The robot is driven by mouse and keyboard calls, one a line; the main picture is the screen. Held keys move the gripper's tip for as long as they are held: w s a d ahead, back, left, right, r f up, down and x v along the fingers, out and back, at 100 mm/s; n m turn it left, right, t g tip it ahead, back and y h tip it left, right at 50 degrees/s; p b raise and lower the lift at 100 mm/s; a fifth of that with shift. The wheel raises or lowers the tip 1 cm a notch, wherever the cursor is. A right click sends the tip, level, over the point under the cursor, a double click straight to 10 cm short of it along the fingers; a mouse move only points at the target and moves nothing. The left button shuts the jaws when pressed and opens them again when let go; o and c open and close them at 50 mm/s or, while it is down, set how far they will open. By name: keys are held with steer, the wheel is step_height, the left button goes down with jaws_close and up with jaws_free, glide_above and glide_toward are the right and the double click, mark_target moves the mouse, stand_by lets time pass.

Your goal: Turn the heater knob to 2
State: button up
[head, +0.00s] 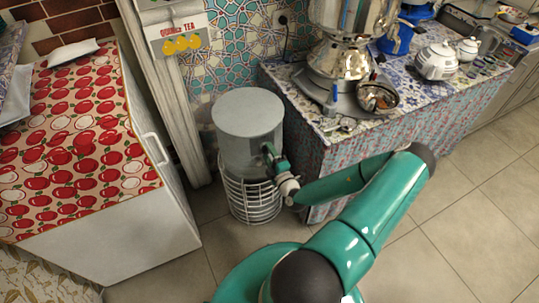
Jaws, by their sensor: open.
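No heater knob or number marks can be made out in the head view.
The grey lidded cylinder (247,112) stands in a white wire basket (240,200) on the floor. A metal bowl (377,97) and white teapots (436,62) are on the table. A white cabinet with an apple-print cover (75,140) stands left. Tiled floor (480,200) at right is clear.

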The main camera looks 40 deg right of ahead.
steer(key=r+v, duration=0.1)
steer(key=v, duration=1.2)
steer(key=shift+s+f, duration=0.35)
steer(key=shift+f, duration=0.2)
steer(key=shift+a, duration=0.15)
